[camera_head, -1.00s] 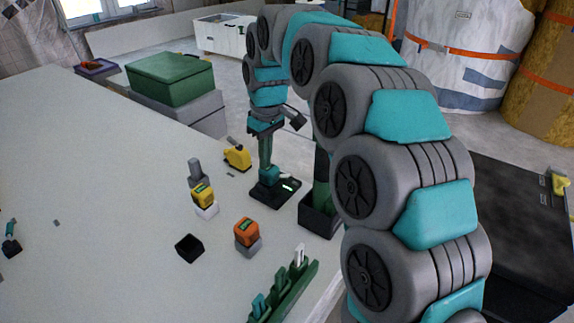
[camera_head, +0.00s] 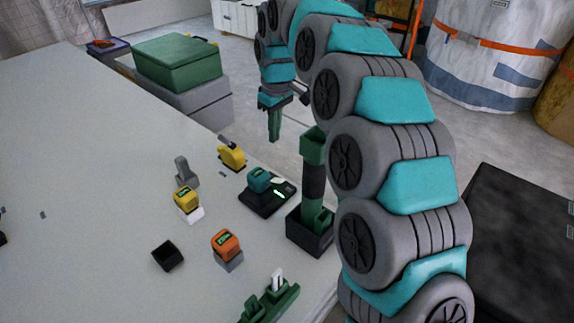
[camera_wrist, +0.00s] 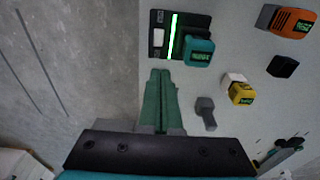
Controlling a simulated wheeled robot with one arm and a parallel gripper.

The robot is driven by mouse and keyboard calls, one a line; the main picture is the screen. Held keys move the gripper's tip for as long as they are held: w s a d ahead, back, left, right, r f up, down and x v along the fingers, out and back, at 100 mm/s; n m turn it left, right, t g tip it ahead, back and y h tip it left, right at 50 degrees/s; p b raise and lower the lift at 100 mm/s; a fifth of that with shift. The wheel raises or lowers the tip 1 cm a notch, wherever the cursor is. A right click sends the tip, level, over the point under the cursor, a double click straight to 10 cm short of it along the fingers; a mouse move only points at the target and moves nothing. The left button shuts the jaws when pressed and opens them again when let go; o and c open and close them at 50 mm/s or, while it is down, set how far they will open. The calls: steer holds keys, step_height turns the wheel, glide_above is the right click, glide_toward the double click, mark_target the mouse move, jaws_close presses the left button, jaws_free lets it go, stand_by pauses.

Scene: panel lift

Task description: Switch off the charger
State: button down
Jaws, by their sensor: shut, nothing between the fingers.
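The charger (camera_head: 256,206) is a black base on the table near its right edge, with a teal battery (camera_head: 259,181) seated on it. A lit green strip (camera_head: 280,194) shows on its face; the strip also glows in the wrist view (camera_wrist: 172,38). Beside the strip in the wrist view is a pale rectangular piece (camera_wrist: 158,38), perhaps the switch; its position is unclear. My gripper (camera_head: 274,139) has green fingers, shut and empty, raised clear of the charger and beyond it in the head view. In the wrist view the fingertips (camera_wrist: 160,72) point toward the charger.
A dark bin with a tall green-and-black object (camera_head: 313,180) stands at the table edge. The left table is mostly clear.

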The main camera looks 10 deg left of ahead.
stand_by(0.4)
steer(key=b, duration=0.1)
glide_above(279, 181)
steer(key=a, duration=0.2)
steer(key=f, duration=0.6)
steer(key=w+f, duration=0.1)
steer(key=f, duration=0.3)
steer(key=shift+d, duration=0.2)
steer(key=f, duration=0.1)
steer(key=d+f+b, duration=0.1)
steer(key=shift+s+f, duration=0.35)
steer(key=shift+s+d+f, duration=0.1)
steer(key=shift+d+f, duration=0.15)
steer(key=shift+f, duration=0.15)
steer(key=shift+d+f, duration=0.1)
steer(key=shift+d, duration=0.05)
steer(key=shift+s+d+f+y, duration=0.1)
steer(key=shift+s+f+y, duration=0.1)
steer(key=shift+y, duration=0.2)
steer(key=shift+w, duration=0.1)
